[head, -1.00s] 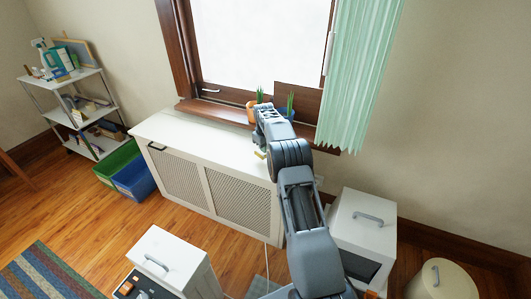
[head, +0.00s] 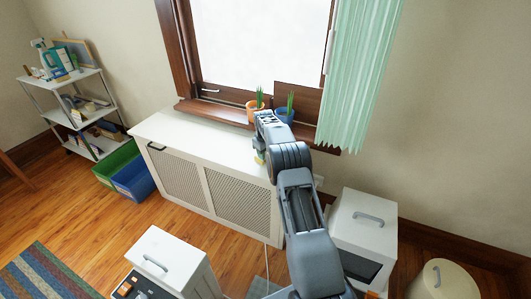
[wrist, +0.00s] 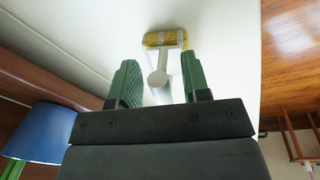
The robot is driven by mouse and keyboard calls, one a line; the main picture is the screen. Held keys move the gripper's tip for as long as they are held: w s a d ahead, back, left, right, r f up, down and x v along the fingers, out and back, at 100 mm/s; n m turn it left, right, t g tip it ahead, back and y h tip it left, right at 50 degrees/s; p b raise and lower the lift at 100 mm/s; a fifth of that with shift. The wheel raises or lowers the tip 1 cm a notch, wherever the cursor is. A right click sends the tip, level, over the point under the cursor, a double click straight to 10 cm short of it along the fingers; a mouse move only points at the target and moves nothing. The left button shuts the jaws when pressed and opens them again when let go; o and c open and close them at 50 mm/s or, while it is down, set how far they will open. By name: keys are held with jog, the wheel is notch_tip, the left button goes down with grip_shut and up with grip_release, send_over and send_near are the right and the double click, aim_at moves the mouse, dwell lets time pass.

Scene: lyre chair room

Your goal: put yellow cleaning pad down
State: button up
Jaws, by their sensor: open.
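The yellow cleaning pad (wrist: 166,39) has a grey band across its middle and a pale handle with a round end. In the wrist view it lies just beyond my fingertips, against the white top of the radiator cover (head: 185,128). My gripper (wrist: 160,75) is open, with one green finger on each side of the handle and gaps between. In the head view my arm hides most of the gripper and pad; a little yellow and green shows at the cover's right end.
An orange pot (head: 254,107) and a blue pot (head: 285,115) with plants stand on the windowsill, close to my arm. The blue pot (wrist: 42,132) is beside the gripper in the wrist view. The cover's left part is clear.

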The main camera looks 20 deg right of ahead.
jog(key=s+a+r+p, duration=0.1)
jog(key=s+a+r, duration=0.15)
jog(key=r, duration=0.65)
jog(key=s+a+r+p, duration=0.15)
jog(key=s+r, duration=0.25)
jog(key=r, duration=0.5)
jog(key=s+a+r+m+t, duration=0.1)
jog(key=s+a+r, duration=0.15)
jog(key=s, duration=0.25)
jog(key=s+a+r+m, duration=0.1)
jog(key=s+a+r, duration=0.15)
jog(key=s, duration=0.25)
jog(key=s+a+f+m, duration=0.1)
jog(key=s+a+f, duration=0.1)
jog(key=s, duration=0.8)
jog(key=s+a+f+m+y, duration=0.1)
jog(key=s+a+f, duration=0.1)
jog(key=s, duration=0.9)
jog(key=shift+s+a+f+t, duration=0.15)
jog(key=shift+a+f+t, duration=0.25)
jog(key=shift+a, duration=0.45)
jog(key=shift+r, duration=0.1)
